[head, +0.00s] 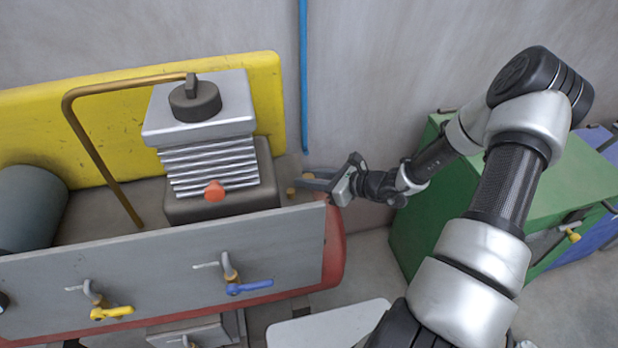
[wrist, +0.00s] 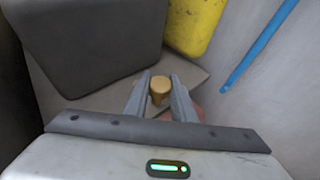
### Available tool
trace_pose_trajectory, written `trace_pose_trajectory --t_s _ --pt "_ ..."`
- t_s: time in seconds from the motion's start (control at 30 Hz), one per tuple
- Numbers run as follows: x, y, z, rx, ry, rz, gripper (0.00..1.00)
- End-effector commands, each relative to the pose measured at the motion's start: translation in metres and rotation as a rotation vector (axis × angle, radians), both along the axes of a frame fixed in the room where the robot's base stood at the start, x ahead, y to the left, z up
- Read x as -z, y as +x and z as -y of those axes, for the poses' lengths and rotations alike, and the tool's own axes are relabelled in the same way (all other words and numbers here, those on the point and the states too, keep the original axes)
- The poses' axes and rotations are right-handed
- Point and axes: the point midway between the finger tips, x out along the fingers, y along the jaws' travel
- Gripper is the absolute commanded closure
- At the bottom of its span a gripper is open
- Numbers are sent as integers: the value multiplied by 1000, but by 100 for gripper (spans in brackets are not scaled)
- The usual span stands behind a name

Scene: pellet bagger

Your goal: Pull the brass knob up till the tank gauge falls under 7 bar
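The brass knob (head: 291,192) is small and round and stands at the right end of the machine, beside the dark block. In the wrist view the knob (wrist: 160,87) shows between the fingertips of my gripper (wrist: 161,78). A finger lies on either side of it, with what looks like a narrow gap. In the head view my gripper (head: 305,180) reaches in from the right, its fingers pointing left at the knob. The fingers look spread and I see no firm grip. I cannot make out the tank gauge in either view.
A ribbed block with a dark cap (head: 195,103) and a red knob (head: 214,191) stands left of my gripper. A grey front panel (head: 160,262) carries yellow (head: 112,312) and blue (head: 249,287) valve handles. A blue pipe (head: 303,75) runs down the wall. A green cabinet (head: 560,195) stands right.

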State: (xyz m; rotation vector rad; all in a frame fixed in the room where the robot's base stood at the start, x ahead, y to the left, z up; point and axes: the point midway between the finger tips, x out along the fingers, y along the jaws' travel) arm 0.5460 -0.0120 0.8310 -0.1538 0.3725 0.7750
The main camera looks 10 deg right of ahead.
Motion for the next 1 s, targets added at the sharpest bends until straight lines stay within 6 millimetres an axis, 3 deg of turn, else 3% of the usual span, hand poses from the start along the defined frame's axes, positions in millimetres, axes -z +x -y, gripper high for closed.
trace_pose_trajectory --t_s 1.0 --pt "-19 1 0 -1 2 6 98"
